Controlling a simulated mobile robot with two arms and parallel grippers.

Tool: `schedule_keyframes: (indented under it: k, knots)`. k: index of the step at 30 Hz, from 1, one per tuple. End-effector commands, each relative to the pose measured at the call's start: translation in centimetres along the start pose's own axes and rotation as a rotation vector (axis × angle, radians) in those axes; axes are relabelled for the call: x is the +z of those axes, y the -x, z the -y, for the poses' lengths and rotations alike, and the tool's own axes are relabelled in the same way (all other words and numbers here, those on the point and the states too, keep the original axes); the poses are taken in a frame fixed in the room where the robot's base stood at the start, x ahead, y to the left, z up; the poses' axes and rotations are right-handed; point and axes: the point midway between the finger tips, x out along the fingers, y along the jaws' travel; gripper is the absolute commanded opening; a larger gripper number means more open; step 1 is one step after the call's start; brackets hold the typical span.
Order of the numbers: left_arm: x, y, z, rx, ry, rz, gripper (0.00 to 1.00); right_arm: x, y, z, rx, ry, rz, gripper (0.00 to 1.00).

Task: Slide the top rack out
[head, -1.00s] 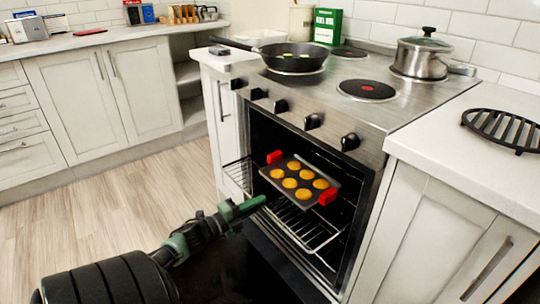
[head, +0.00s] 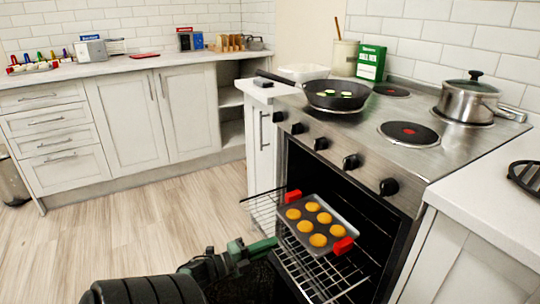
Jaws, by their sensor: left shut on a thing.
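The top rack (head: 262,207) is a wire oven rack sticking partly out of the open oven (head: 375,225). My left gripper (head: 264,247), with green fingers, is shut on the rack's front edge, in front of the tray. The fingers hide the exact spot of the hold. My right gripper is not in view.
A stovetop above the oven holds a black pan (head: 337,96) with green slices and a lidded steel pot (head: 468,100). Counters stand at the back left and front right. The wooden floor (head: 135,235) to the left is clear.

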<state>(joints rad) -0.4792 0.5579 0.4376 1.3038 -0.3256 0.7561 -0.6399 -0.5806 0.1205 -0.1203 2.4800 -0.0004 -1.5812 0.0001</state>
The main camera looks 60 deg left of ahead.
Motion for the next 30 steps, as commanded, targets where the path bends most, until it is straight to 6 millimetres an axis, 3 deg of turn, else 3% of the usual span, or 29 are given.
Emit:
schedule_keyframes:
  k: [2,3,5,17,30]
  knots:
    - [-0.1,0.0,-0.1,0.003,0.001,-0.001,0.0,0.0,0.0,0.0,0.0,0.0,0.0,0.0]
    - [-0.1,0.0,-0.1,0.003,0.001,-0.001,0.16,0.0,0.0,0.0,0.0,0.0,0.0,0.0]
    - [-0.1,0.0,-0.1,0.003,0.001,-0.001,0.33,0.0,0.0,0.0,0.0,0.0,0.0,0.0]
    - [0.0,0.6,0.0,0.002,0.001,0.0,0.33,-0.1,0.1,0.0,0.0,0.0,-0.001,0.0]
    - [0.0,7.2,-0.1,0.003,0.0,0.0,0.33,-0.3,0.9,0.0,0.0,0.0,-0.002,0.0]
